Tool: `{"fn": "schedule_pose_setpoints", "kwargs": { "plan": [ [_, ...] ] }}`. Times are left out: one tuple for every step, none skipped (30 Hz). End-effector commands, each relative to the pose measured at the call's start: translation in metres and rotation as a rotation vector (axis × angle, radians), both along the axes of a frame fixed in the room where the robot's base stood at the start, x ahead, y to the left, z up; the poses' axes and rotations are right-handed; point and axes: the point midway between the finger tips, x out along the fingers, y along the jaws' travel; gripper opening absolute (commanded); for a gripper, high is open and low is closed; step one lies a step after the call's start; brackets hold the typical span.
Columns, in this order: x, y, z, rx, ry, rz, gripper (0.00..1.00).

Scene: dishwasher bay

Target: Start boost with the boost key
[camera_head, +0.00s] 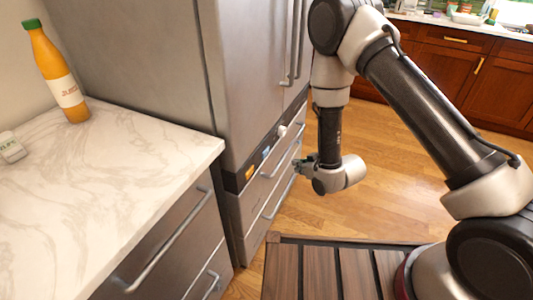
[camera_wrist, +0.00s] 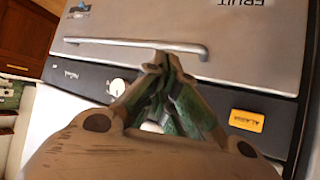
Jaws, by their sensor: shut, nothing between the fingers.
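The dark control strip (camera_head: 258,160) runs across the front of the tall grey appliance. It carries an orange key (camera_head: 249,172), a blue key (camera_head: 265,151) and a white knob (camera_head: 282,131). In the wrist view the strip (camera_wrist: 93,83) is upside down, with the orange key (camera_wrist: 246,120) on the right and the knob (camera_wrist: 117,87) on the left. My gripper (camera_head: 299,166) is in front of the strip, its fingers (camera_wrist: 163,62) shut and empty. They cover the strip's middle in the wrist view, so the blue key is hidden there. I cannot read a boost label or tell whether the fingers touch anything.
Drawers with bar handles (camera_wrist: 135,44) are by the strip. A marble counter (camera_head: 120,190) at left holds an orange bottle (camera_head: 60,75) and a small white device (camera_head: 11,147). A slatted dark surface (camera_head: 320,270) is at the bottom. Wooden floor (camera_head: 390,150) is clear at right.

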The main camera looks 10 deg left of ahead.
Motion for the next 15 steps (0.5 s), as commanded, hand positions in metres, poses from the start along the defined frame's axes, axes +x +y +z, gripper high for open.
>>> {"fn": "schedule_pose_setpoints", "kwargs": {
  "plan": [
    [0.0,0.001,0.0,0.0,0.0,0.0,0.0],
    [0.001,0.002,0.0,0.0,-0.001,0.001,0.0],
    [0.002,0.004,0.0,0.0,-0.001,0.001,0.0],
    [0.002,0.007,0.0,0.0,-0.001,0.002,0.0],
    [0.003,0.009,0.0,0.0,-0.001,0.003,0.0],
    [0.004,0.013,0.0,0.001,-0.002,0.003,0.0],
    [0.006,0.016,0.001,0.001,-0.002,0.003,0.0],
    [0.007,0.02,0.001,0.0,-0.001,0.001,0.0],
    [0.009,0.025,0.001,0.002,-0.001,0.002,0.0],
    [0.01,0.03,0.001,0.001,-0.002,0.003,0.0],
    [0.012,0.034,0.001,0.001,-0.001,0.004,0.0],
    [0.014,0.039,0.001,0.002,-0.001,0.002,0.0],
    [0.015,0.043,0.001,0.001,-0.002,0.001,0.0],
    [0.017,0.047,0.001,0.001,-0.001,0.002,0.0],
    [0.019,0.053,0.001,0.002,-0.001,0.002,0.0]
  ]
}}
